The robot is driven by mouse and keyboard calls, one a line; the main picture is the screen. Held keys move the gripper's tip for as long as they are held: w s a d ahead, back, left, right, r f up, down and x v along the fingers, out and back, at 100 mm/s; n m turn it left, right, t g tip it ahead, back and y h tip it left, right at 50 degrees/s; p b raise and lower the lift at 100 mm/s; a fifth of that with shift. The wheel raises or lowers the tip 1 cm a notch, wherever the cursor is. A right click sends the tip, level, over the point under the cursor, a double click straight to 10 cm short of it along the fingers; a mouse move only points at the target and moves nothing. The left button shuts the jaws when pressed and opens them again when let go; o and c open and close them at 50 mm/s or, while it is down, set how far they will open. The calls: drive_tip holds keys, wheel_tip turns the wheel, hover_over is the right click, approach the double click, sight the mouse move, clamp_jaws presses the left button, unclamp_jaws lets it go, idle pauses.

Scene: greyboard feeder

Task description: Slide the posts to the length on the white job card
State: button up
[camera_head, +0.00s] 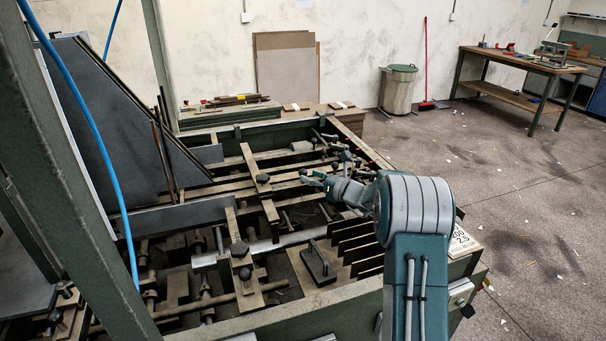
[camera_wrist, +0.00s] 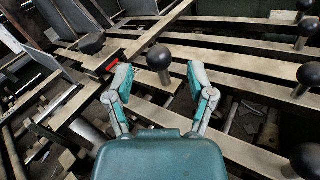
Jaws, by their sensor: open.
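My gripper (camera_head: 318,180) is open and empty above the middle of the feeder frame (camera_head: 330,308). In the wrist view its teal fingertips (camera_wrist: 158,82) are spread. A black ball knob (camera_wrist: 159,57) shows between and just beyond them, apart from both; I cannot tell its depth. Flat metal bars carry black knobs (camera_head: 239,249) (camera_head: 262,178). Thin upright posts (camera_head: 163,150) stand beside a dark sloping plate; I cannot tell whether these are the task's posts. A white card (camera_head: 462,241) lies on the right edge, partly hidden by my arm, its print only partly readable.
A black-handled block (camera_head: 319,262) sits by dark slats (camera_head: 362,250) in front. More ball knobs (camera_wrist: 308,73) crowd the wrist view's right. A small red mark (camera_wrist: 103,62) shows left of the gripper. The floor (camera_head: 540,210) to the right is mostly clear.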

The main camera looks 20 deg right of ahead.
sight(303, 173)
drive_tip(key=shift+x, duration=1.55)
